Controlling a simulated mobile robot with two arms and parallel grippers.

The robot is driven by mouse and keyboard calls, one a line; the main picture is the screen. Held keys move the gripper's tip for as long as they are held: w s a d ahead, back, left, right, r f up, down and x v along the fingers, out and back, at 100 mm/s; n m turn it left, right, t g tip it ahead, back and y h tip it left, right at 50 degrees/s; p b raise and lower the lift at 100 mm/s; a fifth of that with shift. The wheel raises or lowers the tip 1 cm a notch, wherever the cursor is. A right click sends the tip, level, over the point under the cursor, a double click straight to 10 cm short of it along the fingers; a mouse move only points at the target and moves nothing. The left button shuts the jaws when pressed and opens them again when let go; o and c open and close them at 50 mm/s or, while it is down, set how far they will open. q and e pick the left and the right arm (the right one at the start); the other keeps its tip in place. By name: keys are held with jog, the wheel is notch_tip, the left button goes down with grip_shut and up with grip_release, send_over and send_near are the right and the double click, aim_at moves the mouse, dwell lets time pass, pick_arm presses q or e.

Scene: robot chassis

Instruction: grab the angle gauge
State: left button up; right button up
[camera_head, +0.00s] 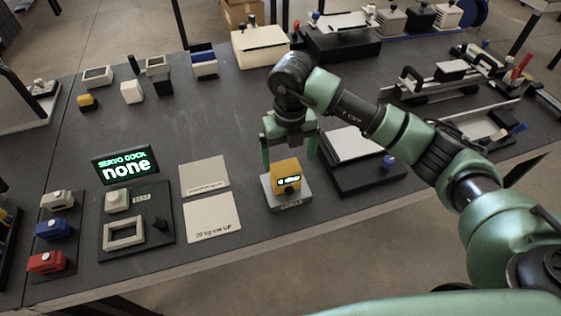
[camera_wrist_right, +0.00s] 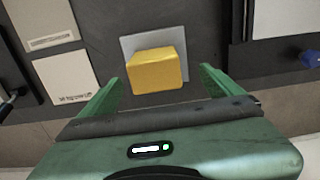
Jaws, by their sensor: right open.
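The angle gauge appears to be the yellow block (camera_head: 286,176) with a lit display on its front face. It sits on a small grey plate (camera_head: 272,193) on the dark table. My right gripper (camera_head: 291,152) is open just behind and above the yellow block in the head view. In the right wrist view the yellow block (camera_wrist_right: 156,71) lies ahead, between the lines of the two open green fingers (camera_wrist_right: 160,86), with nothing visibly held. My left gripper is in neither view.
Two pale cards (camera_head: 212,217) lie left of the block. Further left stand a sign reading "SERVO DOCK none" (camera_head: 125,165) and a dark dock (camera_head: 135,225). A dark tray with a light plate (camera_head: 352,145) lies close on the right. Bare table (camera_head: 220,120) stretches behind the cards.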

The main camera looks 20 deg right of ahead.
aim_at(285, 175)
jog(key=shift+w, duration=0.25)
jog(key=shift+w+f, duration=0.1)
jog(key=shift+f, duration=0.2)
jog(key=shift+s+a+f+p, duration=0.1)
jog(key=shift+s+f+p, duration=0.1)
jog(key=shift+f, duration=0.25)
jog(key=shift+s+f+p, duration=0.1)
jog(key=shift+f+p, duration=0.05)
jog(key=shift+f, duration=0.25)
jog(key=f, duration=0.1)
jog(key=f+p, duration=0.1)
jog(key=f, duration=0.2)
jog(key=shift+s+a+f+p, duration=0.2)
jog(key=shift+a+f+p, duration=0.1)
jog(key=shift+p, duration=0.1)
jog(key=shift+f, duration=0.4)
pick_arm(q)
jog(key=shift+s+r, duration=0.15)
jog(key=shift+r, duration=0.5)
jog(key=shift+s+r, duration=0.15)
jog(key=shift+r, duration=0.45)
pick_arm(e)
jog(key=c, duration=1.5)
jog(key=shift+c, duration=0.8)
jog(key=shift+w+r, duration=0.1)
jog(key=shift+r, duration=0.05)
